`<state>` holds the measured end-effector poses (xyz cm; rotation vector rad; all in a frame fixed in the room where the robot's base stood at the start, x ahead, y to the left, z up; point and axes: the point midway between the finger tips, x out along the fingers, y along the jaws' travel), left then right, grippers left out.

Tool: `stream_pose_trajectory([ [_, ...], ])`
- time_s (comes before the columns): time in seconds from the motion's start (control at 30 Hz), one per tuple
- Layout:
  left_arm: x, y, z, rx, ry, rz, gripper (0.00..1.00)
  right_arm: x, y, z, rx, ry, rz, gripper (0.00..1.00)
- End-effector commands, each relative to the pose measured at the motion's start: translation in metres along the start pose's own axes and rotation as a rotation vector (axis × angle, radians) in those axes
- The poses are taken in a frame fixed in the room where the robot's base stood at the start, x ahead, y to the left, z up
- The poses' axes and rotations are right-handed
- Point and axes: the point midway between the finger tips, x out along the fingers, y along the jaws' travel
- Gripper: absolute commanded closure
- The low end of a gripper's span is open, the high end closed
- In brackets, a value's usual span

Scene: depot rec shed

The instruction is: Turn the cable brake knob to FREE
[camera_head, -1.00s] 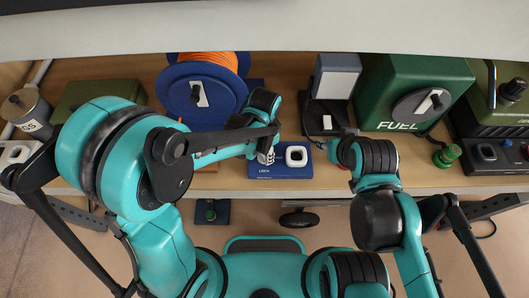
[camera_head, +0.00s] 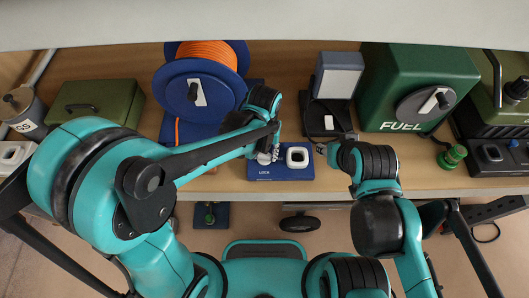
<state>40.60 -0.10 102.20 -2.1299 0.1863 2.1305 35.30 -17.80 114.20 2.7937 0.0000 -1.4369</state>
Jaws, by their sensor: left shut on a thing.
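The blue reel (camera_head: 230,90) holds orange cable at the back left of the bench. In front of it lies a blue plate (camera_head: 281,173) marked LOCK, with a white square ring (camera_head: 298,157) on its right part. My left gripper (camera_head: 269,151) is over the plate's left part, shut on a small pale knob (camera_head: 264,158), which its fingers largely hide. The knob's pointing direction and any FREE mark cannot be made out. My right gripper (camera_head: 335,156) hangs just right of the plate; its jaws are too small to read.
A green FUEL box (camera_head: 400,75) with a dial, a dark stand with a grey screen (camera_head: 337,75) and a green knob (camera_head: 451,157) stand to the right. A dark green case (camera_head: 95,103) stands at the left. The bench's front edge (camera_head: 400,190) runs close below the plate.

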Motion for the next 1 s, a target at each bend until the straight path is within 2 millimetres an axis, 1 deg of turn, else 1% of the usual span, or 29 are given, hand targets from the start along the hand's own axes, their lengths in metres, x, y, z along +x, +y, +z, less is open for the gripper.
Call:
stream_pose_trajectory([
  [0.2,0.0001,-0.0001,-0.0005,-0.115,0.001,0.0,0.9,0.0023,0.0,0.0016,0.0,0.0,0.0,0.6],
  [0.4,-0.0001,-0.0001,-0.0006,-0.171,0.001,0.0,0.9,0.0031,0.0,0.0022,0.0,0.0,0.0,0.6],
  [0.93,-0.0004,-0.0001,-0.0007,-0.191,0.001,0.0,0.9,0.0032,0.0,0.0023,0.0,0.0,0.0,0.6],
  [0.97,-0.0004,-0.0001,-0.0007,-0.191,0.001,0.0,0.53,0.0032,0.0,0.0023,0.0,0.0,0.0,0.6],
  [1.0,-0.0004,-0.0001,-0.0006,-0.191,0.001,0.0,0.42,0.0032,0.0,0.0023,0.0,0.0,0.0,0.6],
])
